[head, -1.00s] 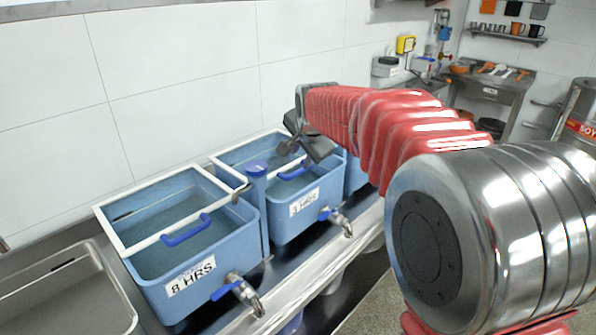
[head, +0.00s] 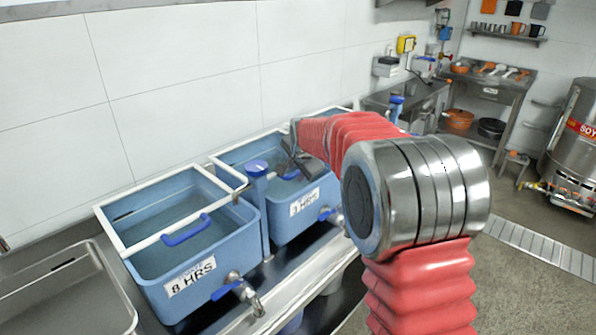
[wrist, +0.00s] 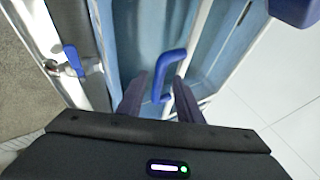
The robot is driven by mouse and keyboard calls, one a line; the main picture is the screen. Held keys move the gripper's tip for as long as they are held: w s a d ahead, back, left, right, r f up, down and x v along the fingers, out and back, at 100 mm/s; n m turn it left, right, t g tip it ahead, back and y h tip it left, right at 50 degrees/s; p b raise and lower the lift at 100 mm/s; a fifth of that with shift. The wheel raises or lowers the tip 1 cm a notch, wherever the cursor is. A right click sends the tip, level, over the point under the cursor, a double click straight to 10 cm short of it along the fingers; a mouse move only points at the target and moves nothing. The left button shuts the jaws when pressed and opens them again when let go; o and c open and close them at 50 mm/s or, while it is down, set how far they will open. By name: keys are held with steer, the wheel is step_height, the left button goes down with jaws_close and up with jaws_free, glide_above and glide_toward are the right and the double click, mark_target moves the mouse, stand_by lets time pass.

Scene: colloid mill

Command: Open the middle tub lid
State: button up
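The middle tub (head: 284,228) is a light blue box with a label on its front, between the left tub and a mostly hidden right tub. Its lid (head: 221,167) has a white rim and appears closed. A blue handle (head: 291,176) on the lid shows near my gripper (head: 302,160). In the wrist view the handle (wrist: 173,62) is a blue loop just ahead of and between the fingertips. My gripper (wrist: 160,100) is open, with a dark finger on either side of the handle's near end. I cannot tell whether either finger touches it.
The left tub (head: 240,248), labelled 8 HRS, has a white-rimmed lid with a blue handle (head: 187,230). A blue-topped post (head: 257,190) stands between the tubs. Taps (head: 245,292) stick out in front. The white wall (head: 190,90) is close behind.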

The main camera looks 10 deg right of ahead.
steer(key=shift+w+f, duration=0.1)
steer(key=shift+f, duration=0.05)
jaws_close()
stand_by(0.4)
steer(key=shift+d, duration=0.1)
